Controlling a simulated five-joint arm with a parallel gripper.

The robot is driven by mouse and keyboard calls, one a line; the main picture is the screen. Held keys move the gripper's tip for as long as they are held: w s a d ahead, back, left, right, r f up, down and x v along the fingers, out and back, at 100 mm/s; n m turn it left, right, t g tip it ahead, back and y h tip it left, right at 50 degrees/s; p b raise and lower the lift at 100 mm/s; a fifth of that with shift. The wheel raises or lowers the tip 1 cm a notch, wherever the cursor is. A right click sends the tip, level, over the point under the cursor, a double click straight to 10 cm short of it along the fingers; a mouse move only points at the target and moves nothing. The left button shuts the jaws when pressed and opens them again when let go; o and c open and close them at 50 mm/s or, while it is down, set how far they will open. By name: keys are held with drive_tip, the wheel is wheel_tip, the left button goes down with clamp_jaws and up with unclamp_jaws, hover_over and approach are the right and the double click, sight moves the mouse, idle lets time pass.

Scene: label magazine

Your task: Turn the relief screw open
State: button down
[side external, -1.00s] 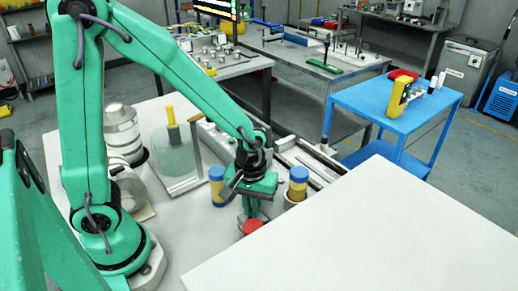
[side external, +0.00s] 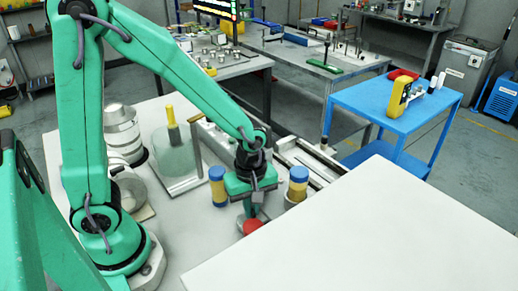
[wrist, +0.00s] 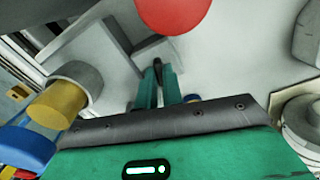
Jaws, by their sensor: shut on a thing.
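My gripper (side external: 251,212) points down at the table beside a red round knob (side external: 252,226), which also shows at the top of the wrist view (wrist: 172,10). In the wrist view its two green fingers (wrist: 158,72) are closed around a small dark piece, apparently the relief screw (wrist: 157,64). A grey block (wrist: 152,50) lies by the fingertips. The fingers hide most of the screw, and how far it is turned cannot be seen. In the side view the screw is hidden by my gripper.
A blue-and-yellow cylinder (side external: 217,187) stands left of my gripper; another (side external: 298,180) stands close on its right in a grey cup (wrist: 88,78). A broad white panel (side external: 370,225) fills the front right.

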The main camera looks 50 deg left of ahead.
drive_tip(key=shift+r, duration=0.1)
idle(0.3)
drive_tip(key=c, duration=1.5)
unclamp_jaws()
drive_tip(key=shift+c, duration=0.2)
drive_tip(key=shift+r, duration=3.9)
drive_tip(key=s+a+r+m+t, duration=0.5)
drive_tip(key=r+m, duration=0.5)
drive_tip(key=m, duration=0.5)
drive_tip(key=shift+s+a+r+t, duration=0.25)
drive_tip(key=shift+s+a+t, duration=0.05)
drive_tip(key=shift+s+a, duration=0.9)
